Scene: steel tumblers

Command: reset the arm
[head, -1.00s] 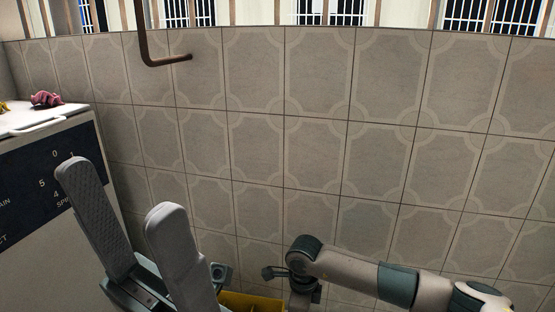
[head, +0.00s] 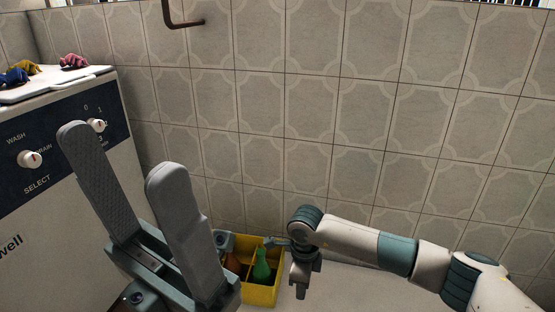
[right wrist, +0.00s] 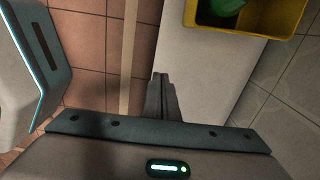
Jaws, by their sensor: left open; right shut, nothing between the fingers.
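My left gripper (head: 118,150) is large in the left of the head view. Its two long grey fingers point up and stand apart, with nothing between them. My right arm (head: 350,235) comes in from the lower right of the head view and bends down to my right gripper (head: 301,288). In the right wrist view, the right gripper's fingers (right wrist: 160,82) are together and hold nothing. They are seen against a pale surface and the brown tiled floor.
A yellow crate (head: 262,294) holds a green bottle (head: 262,265) and an orange-brown thing; its corner shows in the right wrist view (right wrist: 252,32). A white washing machine (head: 60,225) stands left, with pink, yellow and blue things on top. A tiled wall (head: 330,110) is behind.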

